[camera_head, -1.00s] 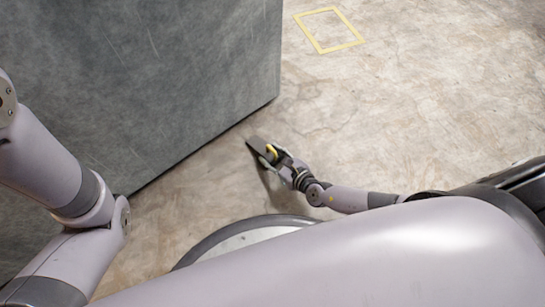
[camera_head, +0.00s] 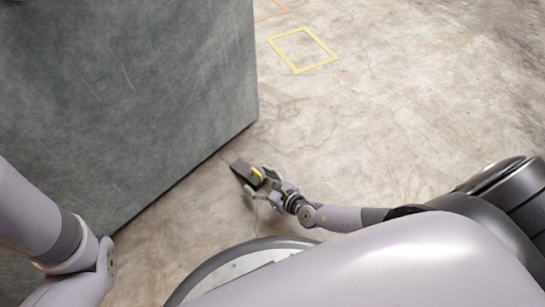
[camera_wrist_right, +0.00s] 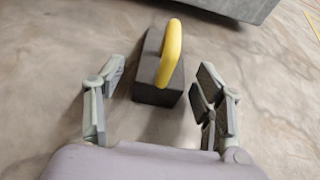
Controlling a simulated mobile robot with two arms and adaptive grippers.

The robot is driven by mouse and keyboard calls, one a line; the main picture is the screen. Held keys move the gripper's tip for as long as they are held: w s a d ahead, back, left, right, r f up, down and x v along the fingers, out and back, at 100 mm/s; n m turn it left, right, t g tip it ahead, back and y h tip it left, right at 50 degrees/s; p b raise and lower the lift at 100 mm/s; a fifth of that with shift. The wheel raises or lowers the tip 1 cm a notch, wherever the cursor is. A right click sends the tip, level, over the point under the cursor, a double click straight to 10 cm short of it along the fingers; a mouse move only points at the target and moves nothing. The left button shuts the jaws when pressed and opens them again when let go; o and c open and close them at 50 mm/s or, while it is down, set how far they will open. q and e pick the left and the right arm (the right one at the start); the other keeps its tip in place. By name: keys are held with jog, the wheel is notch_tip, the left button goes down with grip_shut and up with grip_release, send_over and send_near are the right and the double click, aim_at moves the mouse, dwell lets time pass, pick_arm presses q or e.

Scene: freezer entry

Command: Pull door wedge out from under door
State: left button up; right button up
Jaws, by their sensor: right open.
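The door wedge (camera_head: 241,169) is a dark block with a yellow loop handle (camera_head: 258,174). In the head view it is on the floor side of the grey door, with a narrow strip of floor between them. My right gripper (camera_head: 262,184) is open at the wedge's near end. In the right wrist view the wedge (camera_wrist_right: 153,82) and its upright handle (camera_wrist_right: 170,52) are ahead, between the spread fingers of the gripper (camera_wrist_right: 161,84). Gaps show on both sides. I cannot tell whether the wedge lies flat. My left gripper is out of view; only my left arm shows.
The large grey door (camera_head: 130,90) fills the upper left, its bottom edge running diagonally just beyond the wedge. Its edge also shows in the right wrist view (camera_wrist_right: 235,6). The concrete floor (camera_head: 400,120) to the right is clear, with a yellow taped rectangle (camera_head: 302,50).

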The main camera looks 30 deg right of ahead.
jog(key=v, duration=1)
jog(key=shift+s+d+r, duration=0.15)
jog(key=shift+s, duration=0.05)
